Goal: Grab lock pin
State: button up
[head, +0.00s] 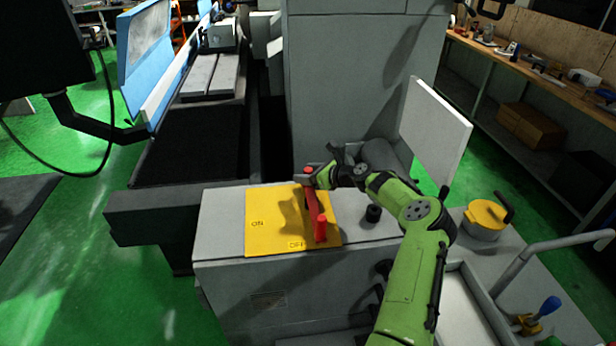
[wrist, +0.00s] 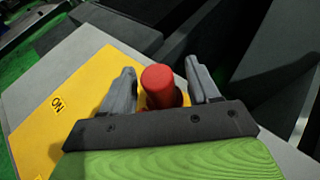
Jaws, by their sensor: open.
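A red pin with a round, knob-like top (wrist: 158,78) stands between the two grey fingers of my gripper (wrist: 165,85) in the wrist view. The fingers are open, one on each side, and a gap shows on both sides of it. In the head view my gripper (head: 322,172) is at the far edge of the yellow ON/OFF plate (head: 265,215), beside the red top (head: 308,171). My fingers partly hide the far end of the lever.
The plate sits on a grey machine housing (head: 222,245). A black knob (head: 374,213) is to its right. A tall grey cabinet (head: 345,75) and a pale upright panel (head: 436,128) rise behind. A yellow round lid (head: 485,215) with a black handle is farther right.

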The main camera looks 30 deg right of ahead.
jog(key=shift+s+r, duration=0.1)
jog(key=shift+s, duration=0.05)
jog(key=c, duration=0.3)
grip_shut()
